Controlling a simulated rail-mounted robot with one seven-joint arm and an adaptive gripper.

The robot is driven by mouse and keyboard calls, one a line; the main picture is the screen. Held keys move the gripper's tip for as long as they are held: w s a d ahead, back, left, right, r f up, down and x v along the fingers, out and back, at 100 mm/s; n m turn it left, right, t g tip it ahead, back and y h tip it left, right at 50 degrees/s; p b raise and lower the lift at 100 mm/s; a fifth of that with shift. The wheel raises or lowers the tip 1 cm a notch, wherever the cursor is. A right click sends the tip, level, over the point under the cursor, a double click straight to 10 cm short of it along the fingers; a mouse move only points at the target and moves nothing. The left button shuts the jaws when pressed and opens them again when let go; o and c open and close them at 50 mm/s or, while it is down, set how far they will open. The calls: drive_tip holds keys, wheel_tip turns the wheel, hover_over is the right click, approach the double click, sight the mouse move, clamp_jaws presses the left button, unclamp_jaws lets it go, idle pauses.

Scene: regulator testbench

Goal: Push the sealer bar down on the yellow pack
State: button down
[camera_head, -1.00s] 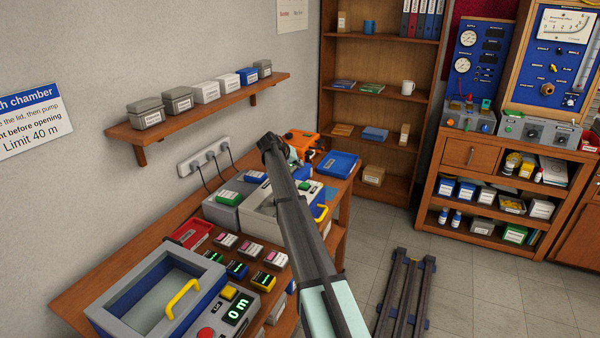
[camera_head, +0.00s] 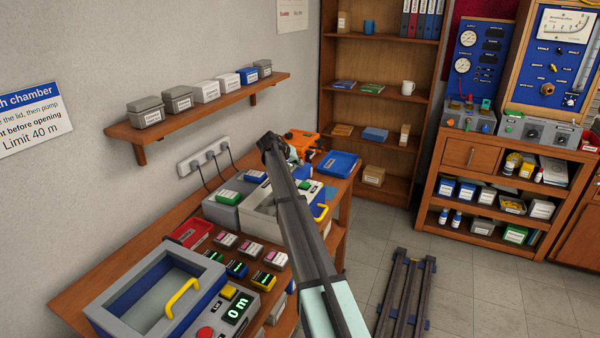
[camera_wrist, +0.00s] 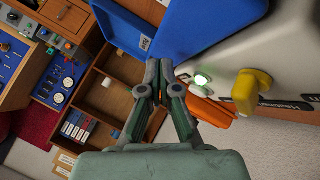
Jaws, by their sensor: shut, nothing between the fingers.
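My gripper (camera_wrist: 159,72) is shut and empty in the wrist view. In the head view my arm reaches over the bench and largely hides it. An orange unit (camera_head: 301,139) stands at the far end of the bench, close to my gripper. It also shows behind the right finger in the wrist view (camera_wrist: 213,108), partly covered. I cannot make out which part is the sealer bar, and I cannot pick out the yellow pack. No contact between my fingertips and anything is visible.
A blue tray (camera_head: 338,163) lies right of the orange unit. A pale box with a yellow handle (camera_head: 321,213) stands nearer, partly behind my arm; the handle is large in the wrist view (camera_wrist: 252,91). A grey-and-blue chamber (camera_head: 150,291) fills the near bench. A shelf (camera_head: 205,108) hangs above.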

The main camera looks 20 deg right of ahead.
sight(301, 173)
drive_tip(key=f, duration=0.1)
drive_tip(key=s+f, duration=0.1)
drive_tip(key=f, duration=0.1)
drive_tip(key=shift+s+a+f+g, duration=0.1)
drive_tip(key=shift+s+f+g, duration=0.1)
drive_tip(key=shift+s+g, duration=0.15)
drive_tip(key=shift+w+r+p, duration=0.2)
drive_tip(key=shift+r+p, duration=0.05)
drive_tip(key=shift+r, duration=0.55)
drive_tip(key=shift+w+r+p, duration=0.15)
drive_tip(key=shift+r+p, duration=0.15)
drive_tip(key=shift+r, duration=0.5)
drive_tip(key=shift+w+r+p, duration=0.2)
drive_tip(key=shift+r+p, duration=0.05)
drive_tip(key=shift+r, duration=0.55)
drive_tip(key=shift+w+r, duration=0.2)
drive_tip(key=shift+d, duration=0.2)
